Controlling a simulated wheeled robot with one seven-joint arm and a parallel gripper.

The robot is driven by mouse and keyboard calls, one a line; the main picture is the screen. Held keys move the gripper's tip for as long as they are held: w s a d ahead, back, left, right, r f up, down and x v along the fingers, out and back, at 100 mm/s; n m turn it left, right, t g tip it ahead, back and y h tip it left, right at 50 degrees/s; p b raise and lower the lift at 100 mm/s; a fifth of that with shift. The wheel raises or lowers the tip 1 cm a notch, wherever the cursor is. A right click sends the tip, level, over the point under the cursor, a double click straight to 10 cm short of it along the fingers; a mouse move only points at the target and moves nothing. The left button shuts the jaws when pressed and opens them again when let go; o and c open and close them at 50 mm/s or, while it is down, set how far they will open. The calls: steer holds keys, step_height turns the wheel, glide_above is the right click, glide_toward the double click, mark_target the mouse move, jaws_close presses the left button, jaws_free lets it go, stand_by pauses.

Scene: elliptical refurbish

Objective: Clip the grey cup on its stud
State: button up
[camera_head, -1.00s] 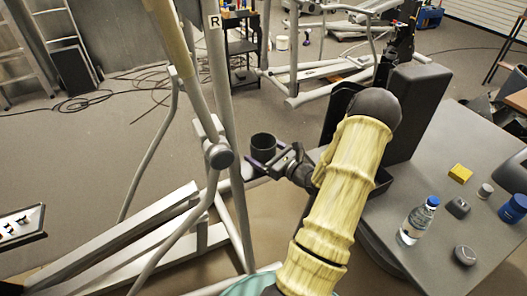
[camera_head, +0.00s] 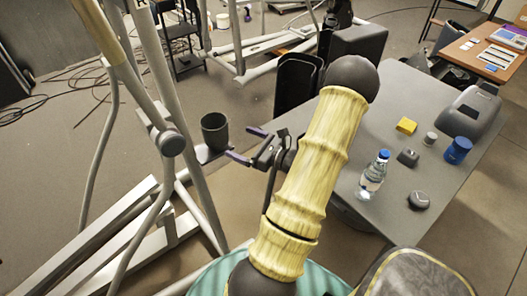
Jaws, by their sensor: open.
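The dark grey cup (camera_head: 215,132) stands roughly upright at the side of the elliptical's frame (camera_head: 170,142), over a small grey bracket (camera_head: 206,155). The stud itself is hidden, so I cannot tell how far the cup is seated on it. My gripper (camera_head: 247,145) is just right of the cup. Its two purple-tipped fingers are spread and point toward the cup, with a gap between them and it. Nothing shows between the fingers.
A grey table on the right bears a water bottle (camera_head: 373,175), a yellow block (camera_head: 406,125), a blue jar (camera_head: 457,150) and small dark items. A black bin (camera_head: 296,82) stands behind my arm. The elliptical's bars and rails fill the left side.

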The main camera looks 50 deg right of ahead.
steer(key=s+d, duration=0.1)
steer(key=s, duration=0.5)
steer(key=shift+s, duration=0.25)
steer(key=shift+a, duration=0.1)
steer(key=w+a+r+n+g+y+p, duration=0.1)
steer(key=a+r+n+g+y+p, duration=0.2)
steer(key=a+n+g, duration=0.75)
steer(key=w+a+r+n+g+y+p, duration=0.1)
steer(key=a+r+n+g+y+p, duration=0.15)
steer(key=a+n+g, duration=0.75)
steer(key=w+a+r+n+t+h+p, duration=0.2)
steer(key=a+r+n+t+h+p, duration=0.3)
steer(key=n, duration=0.8)
steer(key=a+r+h+p, duration=0.1)
steer(key=a+r+h, duration=0.2)
steer(key=a+r, duration=0.2)
steer(key=shift+w+a+r+n, duration=0.15)
steer(key=shift+w+a+n, duration=0.2)
steer(key=shift+a, duration=0.2)
